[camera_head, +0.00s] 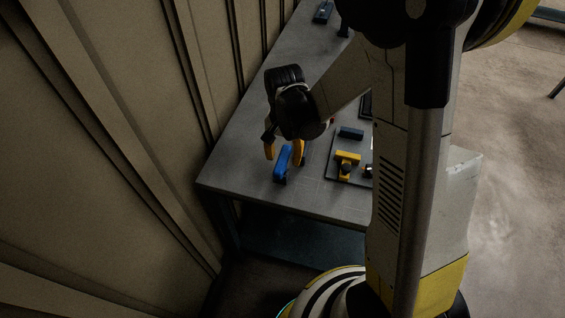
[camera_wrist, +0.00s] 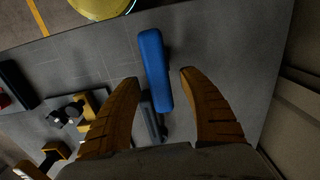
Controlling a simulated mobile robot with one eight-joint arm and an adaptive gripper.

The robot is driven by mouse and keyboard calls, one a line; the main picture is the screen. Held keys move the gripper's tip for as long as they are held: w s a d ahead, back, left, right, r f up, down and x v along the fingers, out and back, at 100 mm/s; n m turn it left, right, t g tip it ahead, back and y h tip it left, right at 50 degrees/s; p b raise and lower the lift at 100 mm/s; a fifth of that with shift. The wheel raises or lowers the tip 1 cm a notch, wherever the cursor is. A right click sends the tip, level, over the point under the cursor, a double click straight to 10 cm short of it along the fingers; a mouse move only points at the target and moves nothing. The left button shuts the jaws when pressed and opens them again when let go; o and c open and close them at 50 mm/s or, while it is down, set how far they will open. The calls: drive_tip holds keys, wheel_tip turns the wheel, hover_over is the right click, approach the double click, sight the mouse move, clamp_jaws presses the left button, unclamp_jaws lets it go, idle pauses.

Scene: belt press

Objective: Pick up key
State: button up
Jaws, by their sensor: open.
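The key, as far as I can tell, is the blue bar-shaped piece with a dark grey part, near the left front corner of the table. It shows in the head view (camera_head: 283,163) and in the wrist view (camera_wrist: 154,62). My gripper (camera_head: 284,154) is open above it, with its yellow fingers pointing down. In the wrist view my gripper (camera_wrist: 158,78) has one finger on each side of the blue piece, with a gap on both sides. The dark part runs back between the fingers, and its end is partly hidden by my gripper.
The grey table (camera_head: 330,198) stands against a ribbed wall (camera_head: 120,130). A dark tray (camera_head: 333,178) to the right holds a yellow part (camera_head: 347,157) and a dark blue block (camera_head: 350,132). My arm hides much of the table's right side. The front edge is clear.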

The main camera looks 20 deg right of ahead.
drive_tip(key=shift+f, duration=0.15)
drive_tip(key=shift+c, duration=0.2)
clamp_jaws()
idle(0.4)
